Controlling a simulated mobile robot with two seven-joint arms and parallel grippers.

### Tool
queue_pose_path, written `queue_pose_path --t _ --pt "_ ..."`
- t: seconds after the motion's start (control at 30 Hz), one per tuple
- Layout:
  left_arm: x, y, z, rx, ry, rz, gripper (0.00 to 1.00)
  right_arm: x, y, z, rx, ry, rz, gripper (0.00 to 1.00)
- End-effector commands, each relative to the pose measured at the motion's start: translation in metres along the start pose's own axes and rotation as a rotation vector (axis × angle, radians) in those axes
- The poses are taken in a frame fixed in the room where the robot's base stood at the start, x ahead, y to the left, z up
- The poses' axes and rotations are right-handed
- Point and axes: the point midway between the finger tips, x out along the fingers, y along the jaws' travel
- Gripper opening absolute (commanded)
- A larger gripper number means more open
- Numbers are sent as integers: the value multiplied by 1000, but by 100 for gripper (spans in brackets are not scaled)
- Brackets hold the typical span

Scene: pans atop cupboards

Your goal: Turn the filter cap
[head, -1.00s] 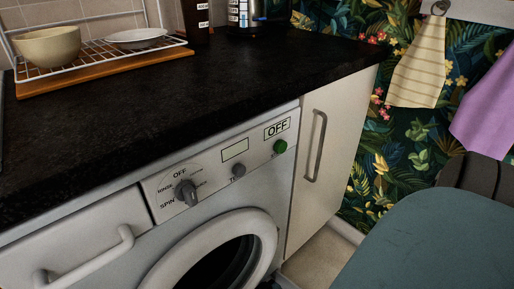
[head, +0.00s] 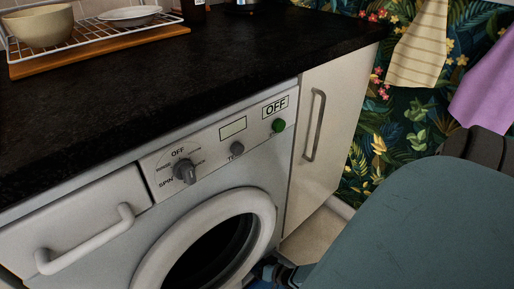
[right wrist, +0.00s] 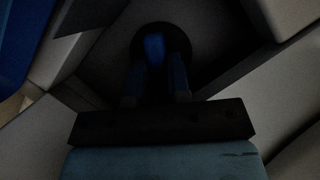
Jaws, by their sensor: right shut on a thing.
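The filter cap (right wrist: 156,42) shows in the dark right wrist view as a dark round disc with a blue grip ridge in its middle. My right gripper (right wrist: 157,75) is shut on the blue ridge, one finger on each side. Deep shadow hides the cap's markings and its exact angle. In the head view, my teal right arm fills the lower right, and its wrist end reaches beside the lower part of the washing machine (head: 245,183). The cap is hidden in that view. My left gripper is not in view.
The black worktop (head: 180,85) overhangs the machine. A cream cupboard door (head: 335,120) with a long handle is to its right. A drawer handle (head: 85,243) juts out at left. Pale panels crowd the gripper closely in the right wrist view.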

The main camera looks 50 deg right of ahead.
Motion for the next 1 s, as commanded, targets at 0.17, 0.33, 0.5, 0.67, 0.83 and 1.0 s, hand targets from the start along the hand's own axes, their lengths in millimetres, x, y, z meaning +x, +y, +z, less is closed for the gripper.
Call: queue_pose_path --t 0.17,0.33,0.5,0.67,0.83,1.0 --pt "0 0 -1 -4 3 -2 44 0 0 0 16 0 -6 0" --pt "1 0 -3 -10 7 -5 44 0 0 0 16 0 -6 0" --pt "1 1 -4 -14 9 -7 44 0 0 1 16 0 -6 25" --pt "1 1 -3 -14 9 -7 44 0 0 0 16 0 -6 44" --pt "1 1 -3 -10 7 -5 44 0 0 0 15 0 -6 44" --pt "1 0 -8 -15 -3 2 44 -13 -1 -1 15 -2 -5 44"
